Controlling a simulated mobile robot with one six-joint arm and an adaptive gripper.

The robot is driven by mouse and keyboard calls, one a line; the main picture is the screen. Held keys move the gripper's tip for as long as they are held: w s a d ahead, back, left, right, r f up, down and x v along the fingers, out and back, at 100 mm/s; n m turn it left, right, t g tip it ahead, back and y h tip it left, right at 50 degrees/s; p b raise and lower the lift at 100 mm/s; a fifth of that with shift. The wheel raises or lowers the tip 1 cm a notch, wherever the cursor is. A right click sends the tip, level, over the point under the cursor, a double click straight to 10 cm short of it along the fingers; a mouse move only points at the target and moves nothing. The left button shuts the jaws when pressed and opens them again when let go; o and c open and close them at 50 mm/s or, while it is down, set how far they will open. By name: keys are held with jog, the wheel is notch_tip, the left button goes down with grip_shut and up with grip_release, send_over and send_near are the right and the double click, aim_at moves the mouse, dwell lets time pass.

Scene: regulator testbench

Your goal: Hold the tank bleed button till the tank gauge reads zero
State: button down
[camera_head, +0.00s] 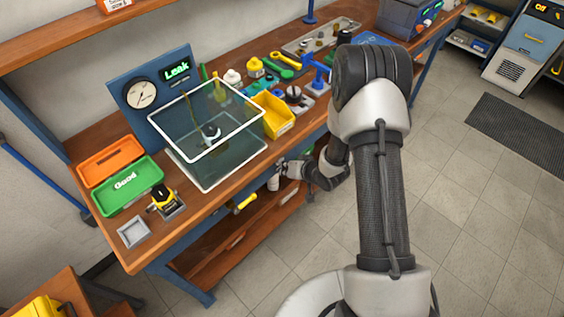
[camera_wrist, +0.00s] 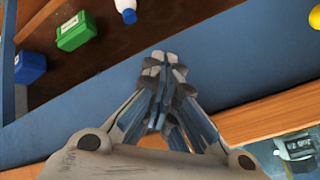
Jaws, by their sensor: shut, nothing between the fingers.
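A round white gauge (camera_head: 141,93) with a dark rim is on the upright blue panel (camera_head: 160,120) at the back of the bench. Its reading is too small to make out. Next to it a display (camera_head: 176,70) shows "Leak" in green. I cannot pick out the tank bleed button in either view. My gripper (camera_head: 274,182) is low at the bench's front side, below the top and partly hidden by its own wrist. In the wrist view my gripper (camera_wrist: 160,62) is shut and empty, with its fingertips in front of a blue beam (camera_wrist: 240,55).
A clear, white-rimmed water tank (camera_head: 208,185) stands on the bench near my arm. A yellow part (camera_head: 243,203) sticks out at the front edge. A yellow bin (camera_head: 272,115) is right of the tank. Green (camera_wrist: 76,31) and blue (camera_wrist: 29,67) containers are beyond the beam.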

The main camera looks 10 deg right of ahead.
jog(key=shift+s+d, duration=0.55)
jog(key=shift+s, duration=0.15)
jog(key=shift+s+d, duration=0.75)
jog(key=shift+s, duration=0.3)
jog(key=shift+s+d, duration=0.7)
jog(key=shift+s, duration=0.3)
